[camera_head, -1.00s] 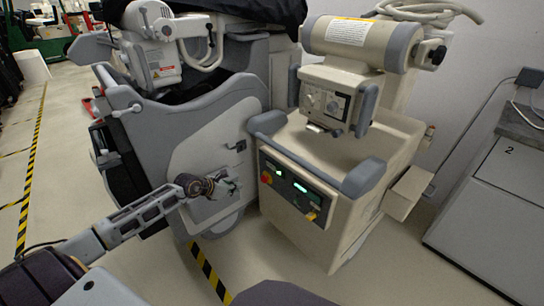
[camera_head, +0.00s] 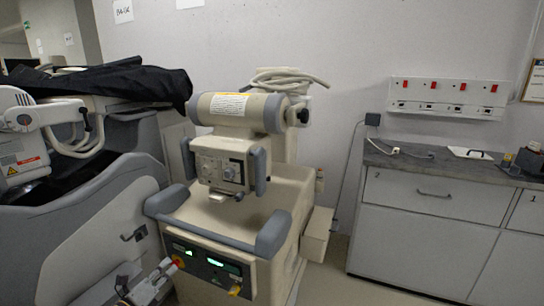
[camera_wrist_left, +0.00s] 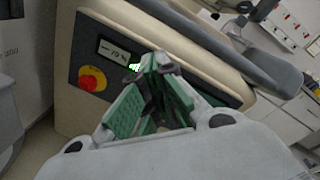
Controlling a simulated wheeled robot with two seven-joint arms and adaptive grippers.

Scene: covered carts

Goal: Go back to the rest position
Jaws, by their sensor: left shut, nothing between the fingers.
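My left gripper (camera_head: 140,286) shows at the bottom edge of the head view, left of the beige machine's control panel (camera_head: 208,266). In the left wrist view its green-padded fingers (camera_wrist_left: 160,66) meet at the tips, shut and empty. Behind them is the dark panel with a red knob (camera_wrist_left: 92,79) and a lit green display. The fingers cover part of the panel; I cannot tell the gap between them. My right gripper is in neither view.
The beige machine (camera_head: 262,190) with grey bumpers stands close ahead. A grey cart (camera_head: 85,235) under a black cover (camera_head: 110,82) is on the left. A grey-topped cabinet (camera_head: 430,235) stands along the wall on the right. Some floor shows between machine and cabinet.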

